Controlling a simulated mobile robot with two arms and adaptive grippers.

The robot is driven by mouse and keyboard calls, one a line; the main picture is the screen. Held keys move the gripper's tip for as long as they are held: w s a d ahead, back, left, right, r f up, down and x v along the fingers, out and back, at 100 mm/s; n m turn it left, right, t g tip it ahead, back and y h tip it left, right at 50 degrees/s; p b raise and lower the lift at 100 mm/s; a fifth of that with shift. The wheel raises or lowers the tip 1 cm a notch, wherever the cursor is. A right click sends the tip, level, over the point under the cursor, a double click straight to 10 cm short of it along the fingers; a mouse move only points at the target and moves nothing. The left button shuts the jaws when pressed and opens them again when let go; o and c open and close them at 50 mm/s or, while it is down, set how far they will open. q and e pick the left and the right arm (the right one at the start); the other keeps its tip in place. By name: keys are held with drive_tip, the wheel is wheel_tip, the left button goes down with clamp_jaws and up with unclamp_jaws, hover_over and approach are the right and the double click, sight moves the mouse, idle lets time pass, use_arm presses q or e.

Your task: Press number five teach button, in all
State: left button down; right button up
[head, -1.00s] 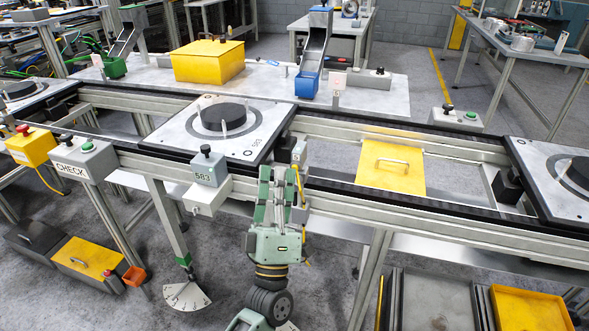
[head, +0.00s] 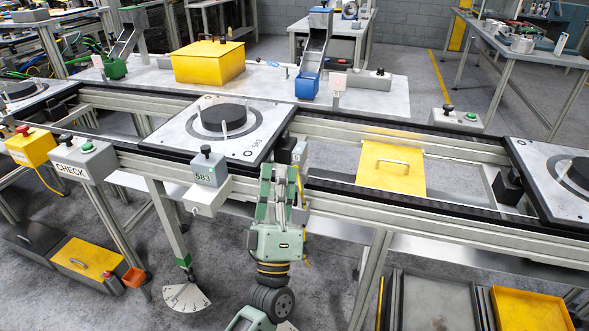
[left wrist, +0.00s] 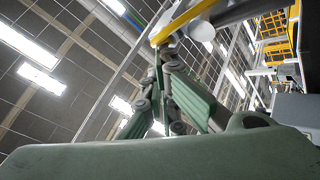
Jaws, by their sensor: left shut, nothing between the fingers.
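My left gripper (head: 279,170) points up at the front edge of the conveyor, just right of a grey box labelled 583 (head: 205,175) with a black knob on top. Its green fingers are shut with nothing between them. A small grey box (head: 299,152) on the rail is close behind the fingertips and partly hidden; I cannot tell whether they touch. No button marked five is readable. In the left wrist view, the shut fingers (left wrist: 172,85) point up at a yellow part (left wrist: 183,22) and a white round end (left wrist: 201,28). My right gripper is not in view.
A pallet with a black disc (head: 222,117) sits on the conveyor behind the 583 box. A grey CHECK box (head: 84,160) with a green button stands left. A yellow handled plate (head: 391,178) lies right. Rails and legs surround the arm.

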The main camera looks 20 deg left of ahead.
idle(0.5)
use_arm(q)
drive_tip(key=shift+s+p, duration=0.3)
drive_tip(key=shift+s, duration=0.55)
drive_tip(key=s+p, duration=0.1)
drive_tip(key=s, duration=0.4)
idle(0.6)
